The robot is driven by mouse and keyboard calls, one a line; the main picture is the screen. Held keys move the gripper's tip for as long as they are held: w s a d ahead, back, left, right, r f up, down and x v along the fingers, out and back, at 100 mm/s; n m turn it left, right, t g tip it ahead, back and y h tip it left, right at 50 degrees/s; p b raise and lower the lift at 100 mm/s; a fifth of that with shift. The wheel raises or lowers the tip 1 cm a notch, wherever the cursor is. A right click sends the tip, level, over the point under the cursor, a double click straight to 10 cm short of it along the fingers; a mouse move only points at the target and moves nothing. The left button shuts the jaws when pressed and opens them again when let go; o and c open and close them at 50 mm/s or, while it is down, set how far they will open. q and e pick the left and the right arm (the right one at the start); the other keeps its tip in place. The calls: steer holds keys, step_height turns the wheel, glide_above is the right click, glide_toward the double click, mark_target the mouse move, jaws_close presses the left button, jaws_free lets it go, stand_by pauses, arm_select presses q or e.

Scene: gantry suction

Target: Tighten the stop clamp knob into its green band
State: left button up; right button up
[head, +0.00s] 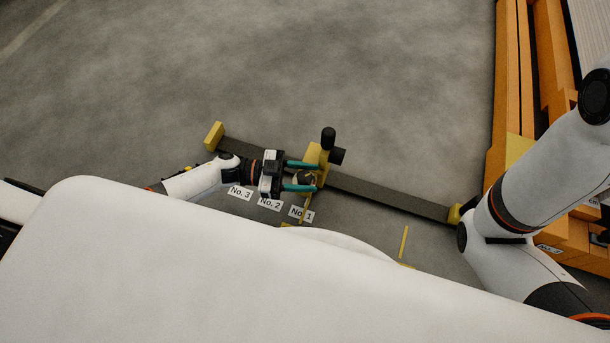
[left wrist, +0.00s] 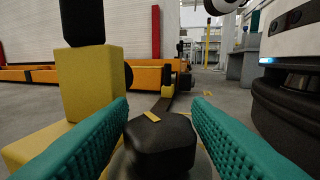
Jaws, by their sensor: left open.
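The stop clamp is a yellow block (head: 313,153) on a dark rail, with black knobs on its far side; its yellow body also shows at the left of the left wrist view (left wrist: 95,85). The clamp knob (left wrist: 160,145) is dark and faceted, with a yellow pointer mark on top. My left gripper (head: 316,176) is open, its teal fingers on either side of the knob. In the left wrist view a gap seems to show between knob and fingers. A grey round plate lies under the knob. I cannot make out the green band. My right gripper is out of view.
The dark rail (head: 390,196) runs between yellow end blocks. Labels No. 1 (head: 301,213), No. 2 (head: 270,203) and No. 3 (head: 239,192) lie along its near side. An orange frame (head: 508,80) stands at the right, near my right arm. The floor beyond the rail is clear.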

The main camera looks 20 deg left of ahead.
arm_select(q)
steer(key=shift+c, duration=0.5)
steer(key=c, duration=0.6)
steer(key=m+g, duration=0.1)
steer(key=g, duration=0.1)
steer(key=shift+w+m+g+b, duration=0.1)
steer(key=shift+m+g+b, duration=0.2)
steer(key=shift+b, duration=0.1)
steer(key=shift+m+g, duration=0.3)
steer(key=shift+g, duration=0.1)
steer(key=o, duration=0.7)
